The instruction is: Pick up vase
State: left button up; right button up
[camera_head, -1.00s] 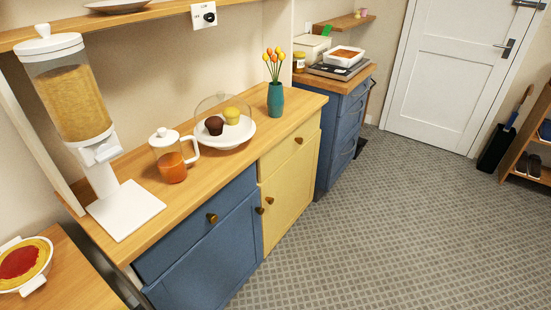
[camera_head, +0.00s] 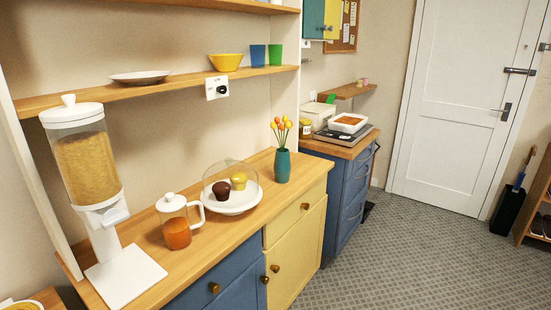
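A teal vase (camera_head: 282,166) with several orange and yellow tulips stands upright on the wooden counter (camera_head: 270,205), near its far right end. It is just right of a white cake plate with a clear dome. Neither of my grippers shows in the head view.
The domed plate (camera_head: 235,204) holds two muffins. Left of it stand a pitcher (camera_head: 177,228) with orange liquid and a cereal dispenser (camera_head: 90,170). A shelf (camera_head: 180,87) with a yellow bowl (camera_head: 225,62) and cups runs above the counter.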

aim_at(281, 166)
jog(key=l+u, duration=0.1)
jog(key=u, duration=0.25)
jog(key=i+l+u, duration=0.1)
jog(key=u, duration=0.25)
jog(key=l+u, duration=0.15)
jog(key=u, duration=0.2)
jog(key=l+u, duration=0.5)
jog(key=l, duration=0.4)
jog(key=l+u, duration=0.1)
jog(key=l, duration=0.85)
